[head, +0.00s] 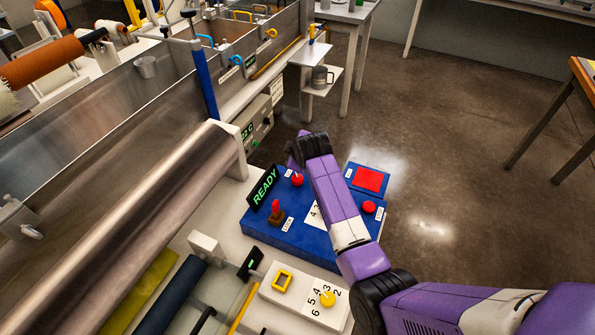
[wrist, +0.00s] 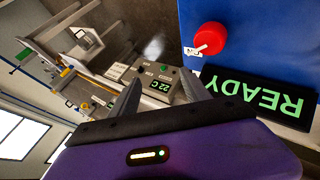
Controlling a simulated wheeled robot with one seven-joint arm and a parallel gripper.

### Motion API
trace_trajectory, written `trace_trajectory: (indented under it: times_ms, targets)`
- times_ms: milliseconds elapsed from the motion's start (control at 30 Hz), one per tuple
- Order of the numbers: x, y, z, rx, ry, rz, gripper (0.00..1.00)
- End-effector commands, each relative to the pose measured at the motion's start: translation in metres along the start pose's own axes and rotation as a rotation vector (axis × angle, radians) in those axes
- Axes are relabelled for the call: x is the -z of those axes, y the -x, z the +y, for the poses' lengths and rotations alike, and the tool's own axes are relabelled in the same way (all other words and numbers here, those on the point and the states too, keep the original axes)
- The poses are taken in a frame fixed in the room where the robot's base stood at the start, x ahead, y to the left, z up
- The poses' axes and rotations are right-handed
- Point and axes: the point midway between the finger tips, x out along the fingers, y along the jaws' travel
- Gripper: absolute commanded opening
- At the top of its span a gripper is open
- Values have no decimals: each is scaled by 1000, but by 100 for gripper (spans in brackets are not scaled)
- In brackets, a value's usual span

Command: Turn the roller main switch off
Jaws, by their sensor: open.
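A blue control box (head: 300,235) carries a red knob (head: 297,180) near its far edge, which I take to be the roller main switch. In the wrist view the red knob (wrist: 210,38) has a pale pointer or bar across it, and a small white label beside it is too small to read for sure. My gripper (wrist: 160,80) is open and empty, with its two grey fingers apart. The knob lies to the right of the fingers in the wrist view, not between them. In the head view my arm hides the fingers, just beyond the knob.
A READY display (head: 265,187) stands beside the knob. A red lever (head: 275,206), a red button (head: 369,207) and a red square pad (head: 368,179) are close by. A grey box with a green readout (head: 256,125) lies beyond. The long steel roller (head: 150,220) is at left.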

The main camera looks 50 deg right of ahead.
Motion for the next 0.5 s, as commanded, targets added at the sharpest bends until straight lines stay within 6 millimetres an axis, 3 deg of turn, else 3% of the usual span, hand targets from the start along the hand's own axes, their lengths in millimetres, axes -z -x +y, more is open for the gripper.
trace_trajectory:
  times_ms: [167,500]
  targets:
    - [-1,2,4,296,257,-153,55]
    - [-2,48,-9,735,585,-185,55]
